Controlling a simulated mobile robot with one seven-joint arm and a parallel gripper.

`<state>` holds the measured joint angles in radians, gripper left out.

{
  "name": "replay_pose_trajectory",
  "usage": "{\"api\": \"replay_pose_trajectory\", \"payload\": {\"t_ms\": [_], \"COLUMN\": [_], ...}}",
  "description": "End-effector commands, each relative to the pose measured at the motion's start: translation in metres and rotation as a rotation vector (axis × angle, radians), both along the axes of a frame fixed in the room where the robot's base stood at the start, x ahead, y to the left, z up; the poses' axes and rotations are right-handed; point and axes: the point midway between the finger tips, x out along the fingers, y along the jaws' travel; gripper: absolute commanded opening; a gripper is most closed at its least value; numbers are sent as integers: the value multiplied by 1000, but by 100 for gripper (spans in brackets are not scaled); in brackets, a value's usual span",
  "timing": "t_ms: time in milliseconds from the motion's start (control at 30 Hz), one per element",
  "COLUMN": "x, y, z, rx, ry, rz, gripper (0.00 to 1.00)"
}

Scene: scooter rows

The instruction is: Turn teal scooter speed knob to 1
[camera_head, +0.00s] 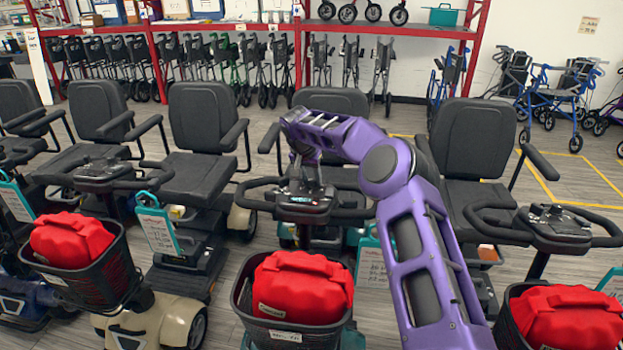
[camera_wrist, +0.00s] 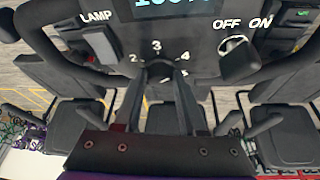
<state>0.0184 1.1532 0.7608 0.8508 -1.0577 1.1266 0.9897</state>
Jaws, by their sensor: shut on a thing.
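The teal scooter stands in the middle of the head view, its control console (camera_head: 303,204) between looped handlebars. My gripper (camera_head: 305,186) reaches down onto this console. In the wrist view the fingers of my gripper (camera_wrist: 163,78) are shut on the dark speed knob (camera_wrist: 158,68), one on each side. The marks 2, 3, 4 and 5 show around the knob; the mark 1 is hidden, and I cannot tell which mark the knob points at. A LAMP switch (camera_wrist: 100,44) lies to the left and an OFF/ON key switch (camera_wrist: 236,54) to the right.
A basket (camera_head: 262,326) with a red bag (camera_head: 300,287) hangs in front of the console. Other scooters stand on both sides; the right one has its own console (camera_head: 556,226). Black seats (camera_head: 331,101) stand behind. Folded walkers line the back shelves.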

Motion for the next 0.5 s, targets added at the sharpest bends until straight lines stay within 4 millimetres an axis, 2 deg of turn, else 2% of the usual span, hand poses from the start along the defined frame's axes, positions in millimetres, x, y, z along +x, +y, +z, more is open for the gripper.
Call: {"api": "replay_pose_trajectory", "payload": {"t_ms": [500], "x": [0], "y": [-2], "z": [1], "rx": [9], "ry": [-2], "rz": [65], "gripper": [0]}}
